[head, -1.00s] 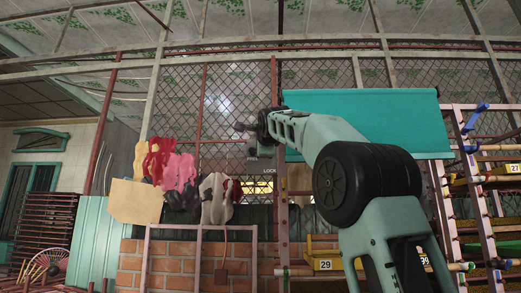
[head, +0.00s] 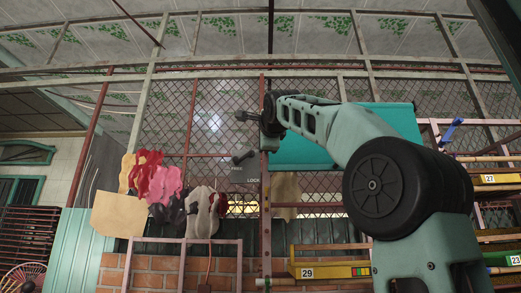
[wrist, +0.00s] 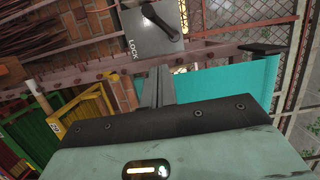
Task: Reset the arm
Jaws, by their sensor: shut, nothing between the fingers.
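My gripper (head: 245,117) is at the end of my raised, bent arm and points left in the head view. Its fingers (wrist: 157,85) are shut together with nothing between them in the wrist view. A black lever (head: 243,157) on a grey panel marked FREE and LOCK is below the gripper in the head view. The lever (wrist: 160,22) also shows in the wrist view, beyond the fingertips and apart from them. The panel (wrist: 137,22) shows its LOCK label there.
A teal sheet (head: 300,150) hangs behind my arm. A rack with yellow trays (head: 500,179) stands at right, and another yellow tray (head: 330,272) is low in the middle. Gloves (head: 165,185) hang at left by a cardboard piece (head: 118,210). A mesh wall closes the back.

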